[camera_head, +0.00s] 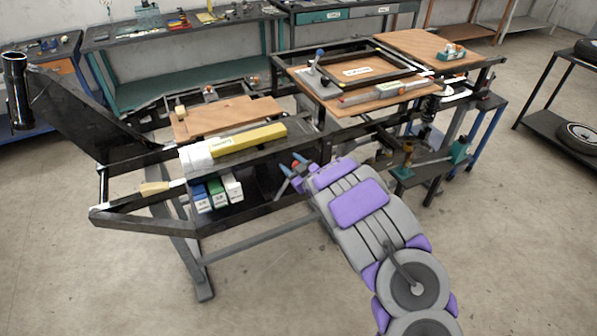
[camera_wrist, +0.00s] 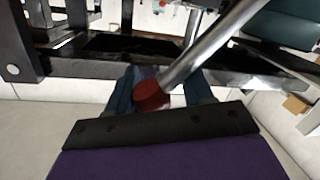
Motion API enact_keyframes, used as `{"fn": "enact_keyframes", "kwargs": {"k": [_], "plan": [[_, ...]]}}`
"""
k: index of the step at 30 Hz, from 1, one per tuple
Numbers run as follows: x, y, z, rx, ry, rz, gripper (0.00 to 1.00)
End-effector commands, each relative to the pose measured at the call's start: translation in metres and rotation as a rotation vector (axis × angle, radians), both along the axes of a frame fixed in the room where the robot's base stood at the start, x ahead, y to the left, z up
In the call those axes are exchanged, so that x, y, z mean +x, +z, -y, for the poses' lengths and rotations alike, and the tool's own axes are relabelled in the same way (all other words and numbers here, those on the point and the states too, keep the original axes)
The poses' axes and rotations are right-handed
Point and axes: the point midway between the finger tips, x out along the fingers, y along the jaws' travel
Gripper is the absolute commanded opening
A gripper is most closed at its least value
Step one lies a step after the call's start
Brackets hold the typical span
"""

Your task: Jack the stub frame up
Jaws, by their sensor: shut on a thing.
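The stub frame (camera_head: 262,156) is a long black steel frame on legs, running across the middle of the head view. Its black members also cross the top of the wrist view (camera_wrist: 95,67). My gripper (camera_head: 292,170) is low beside the frame's near rail, at the end of my purple and grey arm. In the wrist view, my gripper (camera_wrist: 160,88) has blue fingers shut around the dark red end of a silver bar (camera_wrist: 205,45), which slants up to the right. I take this bar for a jack handle. The jack's body cannot be made out.
A yellow and white tool (camera_head: 240,141) and wooden boards (camera_head: 225,115) lie on top of the frame. Small cartons (camera_head: 215,193) sit under its near rail. A black rack with tyres (camera_head: 560,115) stands right, and benches (camera_head: 170,40) line the back. The front floor is clear.

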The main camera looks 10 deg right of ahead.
Motion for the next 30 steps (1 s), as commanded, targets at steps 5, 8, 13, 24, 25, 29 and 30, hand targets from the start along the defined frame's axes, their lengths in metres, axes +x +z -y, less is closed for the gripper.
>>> {"fn": "enact_keyframes", "kwargs": {"k": [5,8,13,24,25,29,30], "plan": [[-0.007,0.01,-0.021,-0.161,0.0,0.056,0.0],[-0.011,0.012,-0.032,-0.244,0.0,0.08,0.0],[-0.016,0.016,-0.049,-0.362,0.001,0.12,0.0],[-0.022,0.019,-0.071,-0.509,0.001,0.167,0.0],[-0.023,0.019,-0.072,-0.514,0.001,0.168,0.0],[-0.023,0.019,-0.074,-0.529,0.003,0.173,0.0],[-0.024,0.019,-0.075,-0.531,0.003,0.173,0.0]]}}
